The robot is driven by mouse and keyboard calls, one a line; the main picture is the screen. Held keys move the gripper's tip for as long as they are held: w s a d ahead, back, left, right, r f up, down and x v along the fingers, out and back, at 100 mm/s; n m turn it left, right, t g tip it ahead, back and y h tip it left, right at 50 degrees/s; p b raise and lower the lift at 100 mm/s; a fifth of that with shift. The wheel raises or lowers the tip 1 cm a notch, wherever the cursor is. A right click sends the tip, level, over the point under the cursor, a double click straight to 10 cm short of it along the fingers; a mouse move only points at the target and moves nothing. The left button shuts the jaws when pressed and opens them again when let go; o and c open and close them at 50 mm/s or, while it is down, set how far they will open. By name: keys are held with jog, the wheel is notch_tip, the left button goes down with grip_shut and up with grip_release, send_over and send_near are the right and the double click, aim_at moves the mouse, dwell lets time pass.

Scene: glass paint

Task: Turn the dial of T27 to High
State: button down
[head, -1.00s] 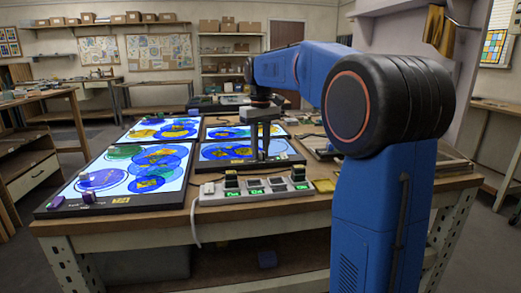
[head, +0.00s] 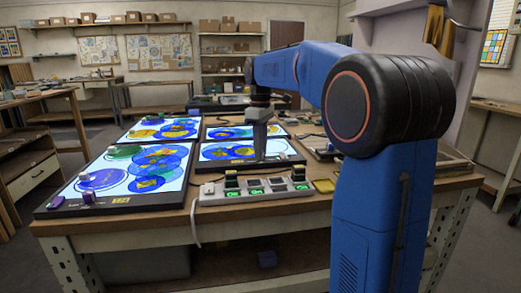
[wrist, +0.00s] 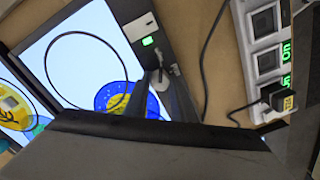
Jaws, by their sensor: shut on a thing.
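My gripper (head: 260,155) points down at the near right corner of the middle right light panel (head: 226,163), in the head view. In the wrist view, the fingers (wrist: 158,88) reach the dark frame (wrist: 128,12) of a lit panel, beside a small green display (wrist: 148,41). The gripper is shut on a small dial there, which the fingers mostly hide. I cannot read the dial's setting or a T27 label. The panel shows blue and yellow round glass pieces on its bright face.
A power strip (head: 240,196) with green "On" displays and dark plugs lies in front of the panel; it also shows in the wrist view (wrist: 266,62). A black cable (wrist: 205,60) runs between strip and panel. Other lit panels (head: 45,210) stand left and behind.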

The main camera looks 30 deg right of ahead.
dwell(0.4)
jog(key=c, duration=1.5)
grip_release()
notch_tip(320, 180, up, 17)
jog(key=shift+r, duration=0.2)
